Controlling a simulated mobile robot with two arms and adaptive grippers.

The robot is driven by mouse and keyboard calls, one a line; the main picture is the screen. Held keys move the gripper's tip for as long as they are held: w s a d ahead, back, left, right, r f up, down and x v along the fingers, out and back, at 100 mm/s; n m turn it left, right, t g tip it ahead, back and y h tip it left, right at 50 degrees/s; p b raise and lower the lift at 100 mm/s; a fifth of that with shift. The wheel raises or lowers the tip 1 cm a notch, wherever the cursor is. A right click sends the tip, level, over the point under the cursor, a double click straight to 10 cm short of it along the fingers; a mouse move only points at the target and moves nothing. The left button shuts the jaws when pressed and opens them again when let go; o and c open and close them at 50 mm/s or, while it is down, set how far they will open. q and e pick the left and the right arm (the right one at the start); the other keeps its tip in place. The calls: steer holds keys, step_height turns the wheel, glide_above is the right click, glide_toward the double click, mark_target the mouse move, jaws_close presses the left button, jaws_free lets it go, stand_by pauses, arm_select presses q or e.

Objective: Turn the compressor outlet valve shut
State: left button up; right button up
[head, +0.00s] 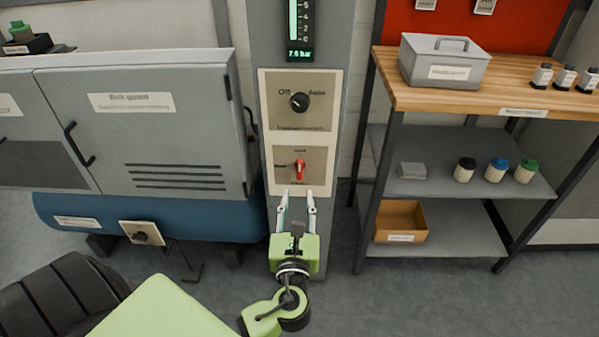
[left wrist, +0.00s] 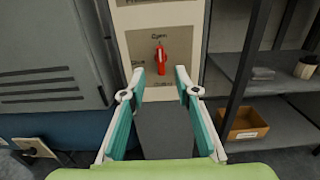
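A red valve handle (head: 300,169) sits on a beige plate (head: 279,183) on the lower part of a grey column. The handle stands about upright. In the left wrist view the red handle (left wrist: 160,59) points up toward a label that seems to read "Open". Other lettering on the plate is too small to read surely. My left gripper (head: 297,194) is open and empty, just below the handle, its fingers pointing toward the plate. In the left wrist view the fingertips (left wrist: 160,74) are spread on either side below the handle, not touching it. My right gripper is not in view.
Above the handle is a black Off/Auto knob (head: 299,102), under a display (head: 300,54) reading about 7.6 bar. A grey cabinet (head: 150,165) over a blue tank (head: 200,220), which has another knob (head: 141,237), stands left. A shelved workbench (head: 480,98) stands right.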

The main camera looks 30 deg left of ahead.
mark_target(299, 167)
arm_select(q)
steer(key=b+x, duration=0.1)
steer(key=x, duration=1.1)
steer(key=shift+d+f, duration=0.1)
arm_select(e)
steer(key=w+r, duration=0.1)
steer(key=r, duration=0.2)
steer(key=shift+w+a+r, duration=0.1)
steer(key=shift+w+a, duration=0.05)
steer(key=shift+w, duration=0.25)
arm_select(q)
jaws_close()
